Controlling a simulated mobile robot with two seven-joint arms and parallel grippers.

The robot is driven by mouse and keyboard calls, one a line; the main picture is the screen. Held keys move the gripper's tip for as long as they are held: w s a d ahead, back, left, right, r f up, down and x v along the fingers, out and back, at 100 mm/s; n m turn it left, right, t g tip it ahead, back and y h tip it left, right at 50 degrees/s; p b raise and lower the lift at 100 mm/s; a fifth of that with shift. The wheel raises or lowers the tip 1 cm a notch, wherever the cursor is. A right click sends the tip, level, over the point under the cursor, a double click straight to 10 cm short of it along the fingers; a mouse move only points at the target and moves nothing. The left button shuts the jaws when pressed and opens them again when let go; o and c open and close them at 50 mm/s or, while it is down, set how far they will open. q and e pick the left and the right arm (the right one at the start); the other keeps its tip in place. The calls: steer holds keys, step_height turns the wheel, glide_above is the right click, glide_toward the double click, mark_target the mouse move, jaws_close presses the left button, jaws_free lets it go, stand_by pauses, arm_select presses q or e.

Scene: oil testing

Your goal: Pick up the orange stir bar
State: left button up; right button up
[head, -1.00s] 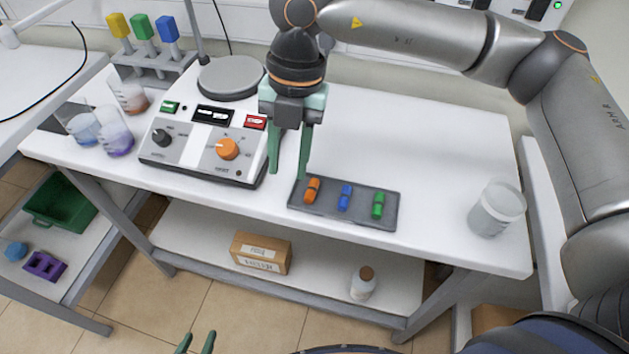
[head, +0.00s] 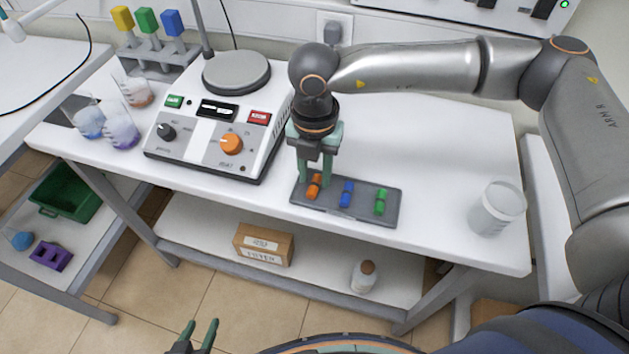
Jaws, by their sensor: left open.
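The orange stir bar (head: 313,187) lies at the left end of a dark grey tray (head: 333,211), beside a blue stir bar (head: 347,195) and a green one (head: 381,202). My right gripper (head: 315,181) points down over the tray's left end. Its green fingers are apart, one on each side of the orange stir bar. I see no clear contact between the fingers and the bar. My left gripper (head: 201,329) shows at the bottom edge, open and empty, well away from the tray.
The hotplate stirrer (head: 198,140) stands left of the tray, close to my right gripper. Beakers (head: 122,128) and a rack with coloured holders (head: 160,60) are further left. A clear beaker (head: 497,208) stands at the right. The tabletop (head: 425,145) behind the tray is mostly clear.

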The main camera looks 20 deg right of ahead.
steer(key=shift+f, duration=0.95)
steer(key=shift+c, duration=0.2)
jaws_close()
